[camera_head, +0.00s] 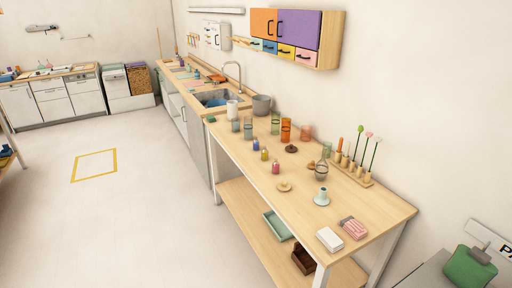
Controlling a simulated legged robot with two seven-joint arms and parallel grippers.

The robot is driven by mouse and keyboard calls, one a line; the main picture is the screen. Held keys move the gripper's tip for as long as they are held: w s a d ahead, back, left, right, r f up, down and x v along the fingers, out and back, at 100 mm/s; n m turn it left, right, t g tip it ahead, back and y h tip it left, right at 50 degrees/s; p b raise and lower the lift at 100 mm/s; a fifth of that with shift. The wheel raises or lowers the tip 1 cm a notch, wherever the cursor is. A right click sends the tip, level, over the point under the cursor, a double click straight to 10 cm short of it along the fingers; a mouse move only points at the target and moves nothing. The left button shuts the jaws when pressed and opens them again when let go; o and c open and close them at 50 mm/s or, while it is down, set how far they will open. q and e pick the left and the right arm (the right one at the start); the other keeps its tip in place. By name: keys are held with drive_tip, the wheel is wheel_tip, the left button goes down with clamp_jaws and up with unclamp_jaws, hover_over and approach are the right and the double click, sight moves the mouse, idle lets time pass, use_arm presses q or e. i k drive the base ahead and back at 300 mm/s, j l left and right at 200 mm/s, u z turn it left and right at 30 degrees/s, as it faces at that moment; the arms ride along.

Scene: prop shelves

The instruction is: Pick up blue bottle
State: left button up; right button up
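A small blue bottle (256,145) stands upright on the wooden table (352,209), near its left edge. A small yellow bottle (265,155) stands just in front of it to the right, and a small pink bottle (276,168) stands further along the same line. The blue bottle is apart from the glasses behind it. Neither of my grippers shows in the head view.
Tinted glasses (248,129) and an orange glass (286,130) stand near the bottles. A vase stand with flowers (352,174) sits along the wall side. A wall cabinet (296,35) hangs above. The floor (130,215) left of the table is clear.

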sight(256, 143)
drive_tip(key=i+j+z, duration=0.1)
drive_tip(key=z, duration=0.35)
drive_tip(key=i+j+z, duration=0.15)
drive_tip(key=z, duration=0.3)
drive_tip(key=i+j+z, duration=0.1)
drive_tip(key=j+z, duration=0.15)
drive_tip(key=z, duration=0.2)
